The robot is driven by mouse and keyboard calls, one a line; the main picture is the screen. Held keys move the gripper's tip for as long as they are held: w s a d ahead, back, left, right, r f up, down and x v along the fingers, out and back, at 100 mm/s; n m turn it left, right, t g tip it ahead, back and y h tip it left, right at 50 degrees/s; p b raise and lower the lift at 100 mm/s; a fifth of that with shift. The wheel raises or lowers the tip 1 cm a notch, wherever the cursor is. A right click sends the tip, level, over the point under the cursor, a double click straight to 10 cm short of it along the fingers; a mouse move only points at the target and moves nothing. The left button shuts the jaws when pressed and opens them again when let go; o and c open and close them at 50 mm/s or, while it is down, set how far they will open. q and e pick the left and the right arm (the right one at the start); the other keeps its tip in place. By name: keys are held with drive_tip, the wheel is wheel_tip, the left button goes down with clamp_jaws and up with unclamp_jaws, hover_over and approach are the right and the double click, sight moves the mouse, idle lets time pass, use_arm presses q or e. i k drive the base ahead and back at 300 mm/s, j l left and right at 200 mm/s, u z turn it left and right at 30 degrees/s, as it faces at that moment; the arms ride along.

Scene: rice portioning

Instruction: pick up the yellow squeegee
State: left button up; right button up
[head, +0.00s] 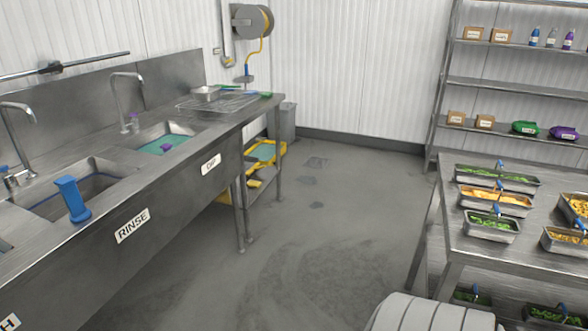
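I cannot make out a clear yellow squeegee. Yellow shapes show at the far end of the sink unit: a larger yellow item (266,151) with a teal part, and a small yellow piece (255,183) low on the under-shelf. They are too small and partly hidden behind the table legs to tell whether one is the squeegee. Neither of my grippers is in view.
The steel sink unit (190,190) runs along the left, with a blue-handled item (72,198) at the rinse basin. A steel table (465,235) with food pans stands right. Shelving (490,82) stands behind it. The floor (310,240) between is clear.

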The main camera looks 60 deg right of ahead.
sight(258, 168)
drive_tip(key=z, duration=1.55)
drive_tip(key=i+z, duration=0.1)
drive_tip(key=i, duration=0.7)
drive_tip(key=i+j, duration=0.2)
drive_tip(key=i, duration=0.65)
drive_tip(key=i+l+z, duration=0.2)
drive_tip(key=i+z, duration=0.25)
drive_tip(key=i, duration=0.4)
drive_tip(key=i+j+z, duration=0.15)
drive_tip(key=i+z, duration=0.3)
drive_tip(key=i, duration=0.4)
drive_tip(key=i+l+u, duration=0.1)
drive_tip(key=i+u, duration=0.25)
drive_tip(key=i, duration=0.2)
drive_tip(key=i+l+u, duration=0.35)
drive_tip(key=i, duration=0.2)
drive_tip(key=i+l+u, duration=0.4)
drive_tip(key=i+j, duration=0.05)
drive_tip(key=i, duration=0.1)
